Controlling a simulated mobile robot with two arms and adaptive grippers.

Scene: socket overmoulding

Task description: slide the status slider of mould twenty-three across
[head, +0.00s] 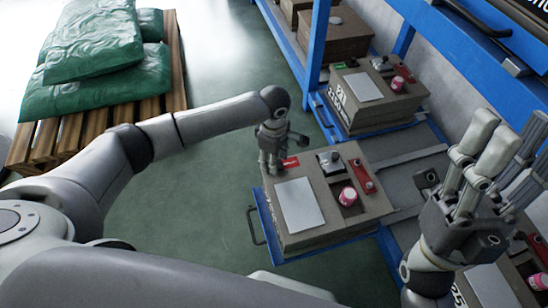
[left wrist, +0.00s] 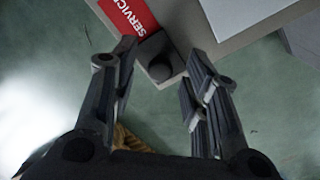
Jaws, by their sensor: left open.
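The middle brown mould (head: 330,235) sits on a blue pull-out tray; its number is not readable from here. A red label (head: 291,162) lies at its far left edge. In the left wrist view the label (left wrist: 130,14) reads "SERVIC…", and a dark slider knob (left wrist: 158,58) sits beside it at the mould's edge. My left gripper (head: 270,165) points down at that edge and hides the knob in the head view. Its fingers (left wrist: 160,75) are open, with the knob between and just beyond their tips; I see no grip on it. My right gripper (head: 505,155) is raised at the right, open and empty.
The mould carries a pale plate (head: 299,205), a pink-topped pot (head: 348,196) and a red strip (head: 363,176). Another mould (head: 375,105) stands behind, one at front right (head: 490,288). Blue rack posts (head: 318,45) rise behind. Green sacks (head: 95,45) lie left; floor between is clear.

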